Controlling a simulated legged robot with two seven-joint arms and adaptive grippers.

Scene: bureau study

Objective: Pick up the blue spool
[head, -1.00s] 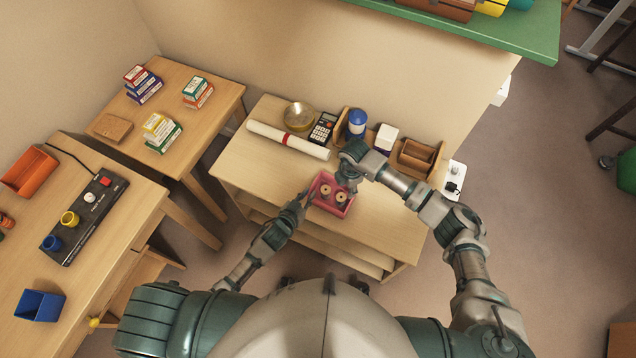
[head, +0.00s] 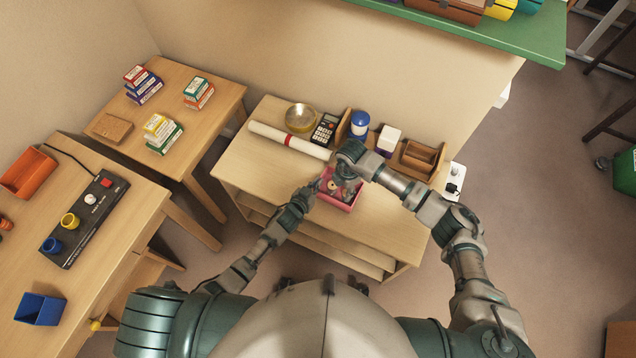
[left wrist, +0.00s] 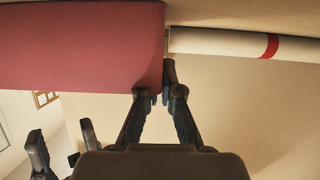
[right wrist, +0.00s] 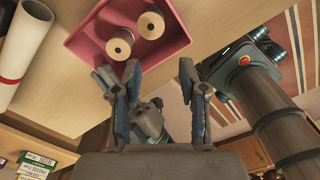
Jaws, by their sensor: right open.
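A pink tray (head: 352,206) stands on the middle desk and holds two spools, seen in the right wrist view (right wrist: 150,25) (right wrist: 119,40). Their pale ends face up; their thread colour cannot be made out, so I cannot tell whether either is blue. My right gripper (right wrist: 159,70) is open and empty, close to the tray's near side; in the head view it is over the tray and partly hides the spools. My left gripper (left wrist: 160,95) is at the tray's corner, its fingertips close together beside the pink wall (left wrist: 80,45); whether they pinch it is unclear.
The desk's right front (head: 390,225) is clear. The left desk carries a black device (head: 85,220).

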